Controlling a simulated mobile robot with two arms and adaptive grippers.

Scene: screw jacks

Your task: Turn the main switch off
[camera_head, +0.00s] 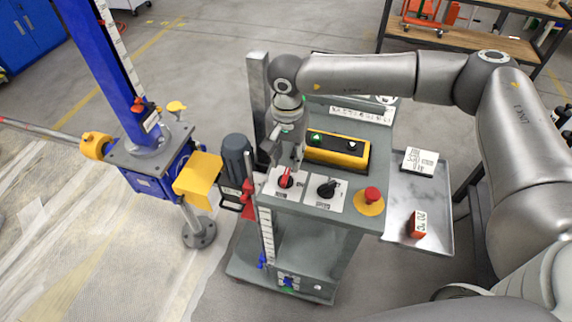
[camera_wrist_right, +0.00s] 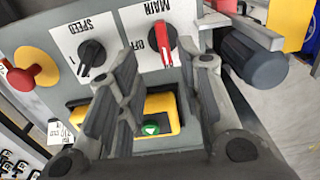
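The main switch (camera_head: 286,177) is a red rotary handle on a white plate on top of the grey control cabinet. In the wrist view the handle (camera_wrist_right: 161,47) shows beside the words MAIN and OFF and stands roughly upright, not pointing at OFF. My right gripper (camera_head: 284,154) is just above and behind the switch in the head view. In the wrist view its two fingers (camera_wrist_right: 167,66) are spread with the red handle beyond the gap, and nothing is held. Whether a fingertip touches the handle cannot be told. My left gripper is not in view.
A black SPEED knob (camera_head: 327,189) and a red emergency stop button (camera_head: 371,196) sit beside the switch. A yellow box (camera_head: 336,150) with a green-lit button stands behind. A metal side tray (camera_head: 401,221) is right; a blue screw jack (camera_head: 150,172) stands left.

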